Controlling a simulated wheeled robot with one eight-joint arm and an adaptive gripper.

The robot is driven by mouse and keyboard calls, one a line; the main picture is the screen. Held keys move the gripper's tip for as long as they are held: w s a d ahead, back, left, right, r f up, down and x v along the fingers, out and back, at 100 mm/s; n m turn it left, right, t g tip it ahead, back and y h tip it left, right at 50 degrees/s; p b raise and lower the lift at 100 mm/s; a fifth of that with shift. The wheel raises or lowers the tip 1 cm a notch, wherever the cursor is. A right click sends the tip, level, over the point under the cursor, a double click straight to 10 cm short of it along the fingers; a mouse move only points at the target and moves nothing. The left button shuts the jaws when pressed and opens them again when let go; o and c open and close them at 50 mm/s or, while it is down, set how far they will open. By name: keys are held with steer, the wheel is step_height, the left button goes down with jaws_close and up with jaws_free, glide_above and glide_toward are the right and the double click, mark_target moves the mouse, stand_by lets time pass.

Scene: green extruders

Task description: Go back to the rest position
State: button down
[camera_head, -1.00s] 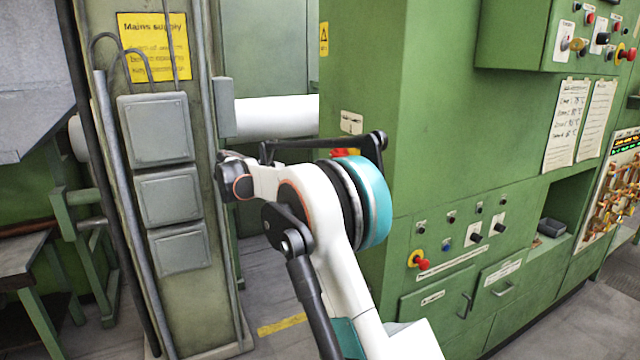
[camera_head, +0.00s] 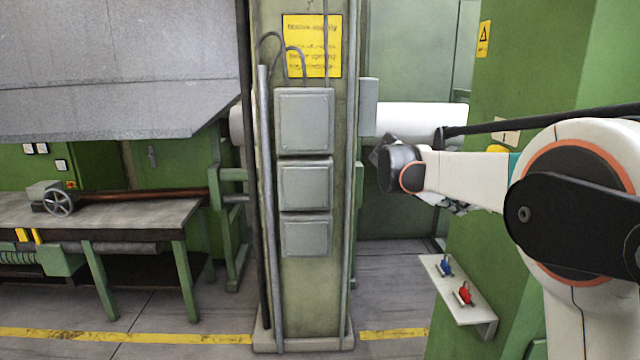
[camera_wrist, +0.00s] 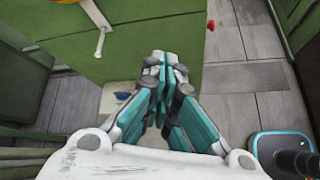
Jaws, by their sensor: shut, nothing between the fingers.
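My gripper (camera_wrist: 163,75) shows in the wrist view with its teal and grey fingers pressed together and nothing between them. It hangs over the grey floor beside a green cabinet wall. In the head view my white arm fills the right side, raised and bent. Its wrist end points left towards the grey-green pillar. The gripper fingers are mostly hidden behind the arm there.
A pillar (camera_head: 305,262) with grey boxes stands mid-view. A small white shelf (camera_head: 462,303) with a blue (camera_head: 446,266) and a red (camera_head: 465,293) item juts from the green cabinet (camera_head: 515,80) under my arm. A workbench (camera_head: 100,222) stands left. Floor between pillar and shelf is clear.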

steer(key=s+a+f+m+t+y+b, duration=0.1)
steer(key=s+a+f+m+y+b, duration=0.2)
steer(key=s+f, duration=0.5)
steer(key=s+a+f+m+t+y+b, duration=0.2)
steer(key=s+a+f+m+y+b, duration=0.2)
steer(key=s, duration=1.2)
steer(key=s+a+f+m+t+y+b, duration=0.1)
steer(key=s+a+f+m+y+b, duration=0.3)
steer(key=s+a+f+m, duration=0.3)
steer(key=s+a+f, duration=0.1)
steer(key=s+f, duration=0.4)
steer(key=f, duration=0.1)
steer(key=shift+s+a+m+t+b, duration=0.15)
steer(key=shift+s+m+t+b, duration=0.15)
steer(key=shift+m+t+b, duration=0.1)
